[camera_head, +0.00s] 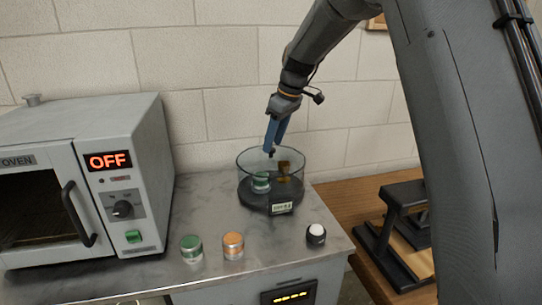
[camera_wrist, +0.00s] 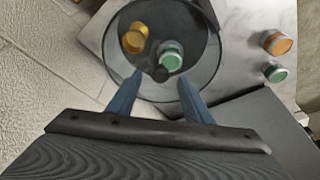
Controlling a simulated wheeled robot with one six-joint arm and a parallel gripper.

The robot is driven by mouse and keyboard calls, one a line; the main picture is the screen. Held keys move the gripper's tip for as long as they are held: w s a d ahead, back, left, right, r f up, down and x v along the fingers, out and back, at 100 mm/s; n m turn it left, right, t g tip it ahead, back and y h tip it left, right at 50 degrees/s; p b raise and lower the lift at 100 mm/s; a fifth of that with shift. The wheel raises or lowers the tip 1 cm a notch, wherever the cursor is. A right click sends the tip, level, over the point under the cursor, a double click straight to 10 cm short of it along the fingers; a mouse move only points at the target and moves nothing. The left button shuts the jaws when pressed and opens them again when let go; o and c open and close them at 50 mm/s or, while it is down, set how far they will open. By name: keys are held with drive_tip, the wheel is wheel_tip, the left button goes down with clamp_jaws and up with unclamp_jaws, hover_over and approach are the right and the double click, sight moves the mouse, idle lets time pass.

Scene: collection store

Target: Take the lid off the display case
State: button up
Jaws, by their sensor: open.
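The display case (camera_head: 255,199) is a round, clear-walled case with a dark base and a pale label, standing on the grey worktop. A small dark knob (camera_head: 271,154) shows at its top, and this knob also shows in the wrist view (camera_wrist: 160,74). The lid around the knob looks clear, and its edge is hard to make out. Inside are a green-and-white jar (camera_head: 261,183) and a gold-brown object (camera_head: 284,172). My gripper (camera_head: 272,146) points down over the case. In the wrist view its open blue fingers (camera_wrist: 160,78) stand either side of the knob; contact cannot be told.
An oven (camera_head: 130,170) reading OFF stands at the left. A green jar (camera_head: 191,248), an orange jar (camera_head: 233,246) and a black-and-white jar (camera_head: 316,235) stand in front of the case. A black stand (camera_head: 390,235) is on the wooden table at right. The wall is close behind.

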drive_tip(key=shift+x, duration=0.95)
clamp_jaws()
